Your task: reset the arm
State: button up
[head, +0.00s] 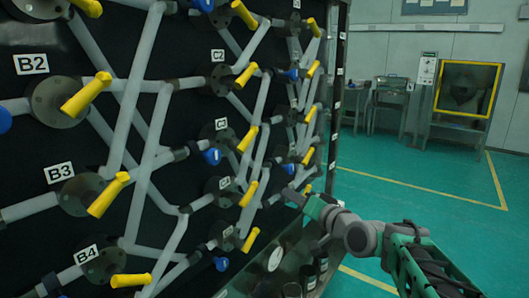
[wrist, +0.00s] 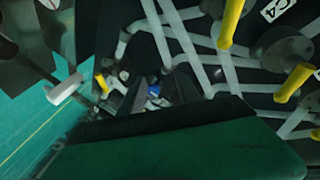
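My arm (head: 375,237) reaches from the lower right of the head view toward the lower right part of a black pipe panel (head: 190,25). My gripper (head: 294,195) is at the arm's far end, close in front of the panel among the pipes and handles. In the wrist view a dark green and black part of my own body fills the bottom. No held object can be made out.
The panel carries grey pipes, several yellow handles (head: 108,194) and blue knobs (head: 211,156). A shelf (head: 310,258) with dark containers stands below my arm. A yellow-framed cabinet (head: 467,91) is at the back right. Green floor (head: 400,175) between them is clear.

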jog(key=s+d+r+n+g+h+p, duration=0.1)
jog(key=s+d+g+h+p, duration=0.1)
jog(key=s+p, duration=0.5)
jog(key=s+d+r+g+h+p, duration=0.2)
jog(key=s+g+p, duration=0.3)
jog(key=s, duration=0.8)
jog(key=s+d+r+n+g+h+p, duration=0.1)
jog(key=s+g+h+p, duration=0.3)
jog(key=s+p, duration=0.5)
jog(key=shift+s+d+r+n, duration=0.3)
jog(key=shift+s+d+r, duration=0.05)
jog(key=shift+s+d, duration=0.4)
